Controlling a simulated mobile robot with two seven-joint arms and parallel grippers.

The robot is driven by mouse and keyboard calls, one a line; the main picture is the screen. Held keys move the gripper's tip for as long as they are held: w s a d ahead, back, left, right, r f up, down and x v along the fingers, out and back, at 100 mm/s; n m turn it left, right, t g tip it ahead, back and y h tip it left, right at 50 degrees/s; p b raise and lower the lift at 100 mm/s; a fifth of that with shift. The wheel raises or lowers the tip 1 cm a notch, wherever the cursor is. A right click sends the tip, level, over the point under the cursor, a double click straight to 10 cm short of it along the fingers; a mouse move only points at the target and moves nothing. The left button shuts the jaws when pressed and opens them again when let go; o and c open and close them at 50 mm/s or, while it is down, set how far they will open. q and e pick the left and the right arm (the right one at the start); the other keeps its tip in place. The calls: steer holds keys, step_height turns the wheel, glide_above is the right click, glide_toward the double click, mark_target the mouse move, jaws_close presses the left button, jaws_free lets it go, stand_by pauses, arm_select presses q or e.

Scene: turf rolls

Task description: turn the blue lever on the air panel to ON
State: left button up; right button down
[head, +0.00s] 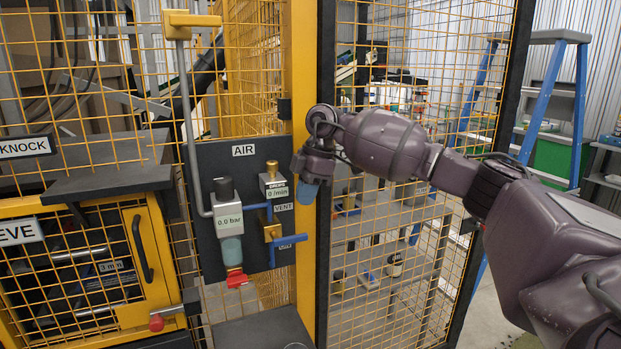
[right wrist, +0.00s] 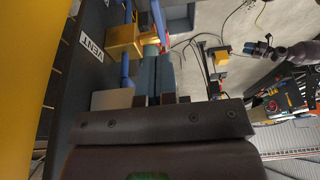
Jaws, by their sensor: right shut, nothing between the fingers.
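The air panel (head: 205,160) is a dark board marked AIR on the yellow and mesh fence. Its blue lever (head: 290,240) sits on a brass valve (head: 271,232) at the lower right and lies roughly level, pointing right. A VENT label is above it, and a small label by the lever is hard to read. My right gripper (head: 306,192) points down, above and slightly right of the lever, apart from it. In the right wrist view the gripper (right wrist: 166,62) is shut and empty, with the brass valve (right wrist: 123,42) just beyond its fingers. My left gripper is out of view.
A regulator (head: 229,217) reading 0.0 bar, with a red handle (head: 237,279) below, is left of the lever. A gauge (head: 274,190) reading 0 is above it. A yellow post (head: 305,70) stands close behind my right gripper. A dark shelf (head: 110,180) juts out at left.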

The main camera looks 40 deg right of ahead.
mark_target(303, 235)
steer(key=shift+d+x, duration=0.2)
steer(key=shift+x, duration=0.95)
steer(key=shift+d+x, duration=0.2)
steer(key=shift+x, duration=0.95)
steer(key=shift+d+x, duration=0.15)
steer(key=shift+x, duration=1.05)
steer(key=shift+s+d+f+y+p, duration=0.25)
steer(key=shift+f+y+p, duration=0.1)
steer(key=shift+f+y, duration=0.15)
steer(key=shift+d+f+t+y, duration=0.25)
steer(key=shift+f+y, duration=0.3)
steer(key=shift+y, duration=0.45)
step_height(303, 235, down, 2)
steer(key=y, duration=0.1)
steer(key=t+y+p, duration=0.1)
steer(key=y, duration=0.1)
steer(key=shift+s+d+f+y, duration=0.1)
steer(key=shift+d+f+y, duration=0.05)
steer(key=shift+y, duration=0.15)
steer(key=f+y+b, duration=0.1)
steer(key=y, duration=0.1)
steer(key=a+f+t+y+b, duration=0.1)
steer(key=f+y, duration=0.1)
steer(key=y, duration=0.1)
steer(key=f+t+y+b, duration=0.1)
steer(key=y, duration=0.2)
steer(key=shift+w+a+f+b, duration=0.15)
steer(key=shift+w+a+b, duration=0.05)
steer(key=shift+a+b, duration=0.2)
